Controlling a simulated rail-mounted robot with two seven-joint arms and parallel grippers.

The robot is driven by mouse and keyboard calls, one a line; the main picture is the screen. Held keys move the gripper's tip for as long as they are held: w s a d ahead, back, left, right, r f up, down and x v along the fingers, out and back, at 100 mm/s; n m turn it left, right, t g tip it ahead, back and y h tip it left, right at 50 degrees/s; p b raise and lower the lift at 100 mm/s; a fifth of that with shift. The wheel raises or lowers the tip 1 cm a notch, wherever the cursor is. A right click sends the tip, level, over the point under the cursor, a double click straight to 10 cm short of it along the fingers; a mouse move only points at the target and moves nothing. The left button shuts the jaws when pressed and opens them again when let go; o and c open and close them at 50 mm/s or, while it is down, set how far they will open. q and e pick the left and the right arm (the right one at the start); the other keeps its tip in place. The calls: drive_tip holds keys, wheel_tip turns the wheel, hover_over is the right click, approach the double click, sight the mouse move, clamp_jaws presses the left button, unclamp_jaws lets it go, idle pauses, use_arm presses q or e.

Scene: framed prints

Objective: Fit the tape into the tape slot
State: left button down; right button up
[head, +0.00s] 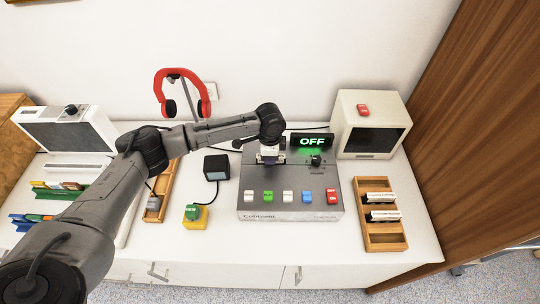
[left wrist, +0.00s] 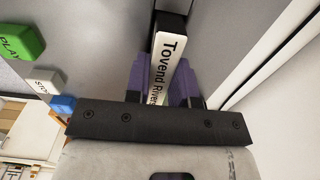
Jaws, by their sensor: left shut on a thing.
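My left gripper (head: 268,157) is over the back part of the grey tape player (head: 296,197), left of the lit OFF sign (head: 312,142). It is shut on a tape (left wrist: 168,68) with a white label reading "Tovend River...", which shows between the purple finger pads in the left wrist view. The gripper covers the tape slot in the head view. A dark strip shows at the far end of the label in the left wrist view. I cannot tell whether the tape is in the slot or above it. My right gripper is not in view.
A wooden rack (head: 382,235) with two other tapes stands at the right, below a cream box with a dark screen (head: 369,140). Red headphones (head: 182,95) hang on a stand behind my arm. A yellow block with a green button (head: 194,215) sits left of the player.

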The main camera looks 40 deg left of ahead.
use_arm(q)
drive_tip(key=c, duration=1)
unclamp_jaws()
drive_tip(key=shift+f, duration=0.1)
wheel_tip(320, 180, up, 12)
drive_tip(key=p, duration=0.3)
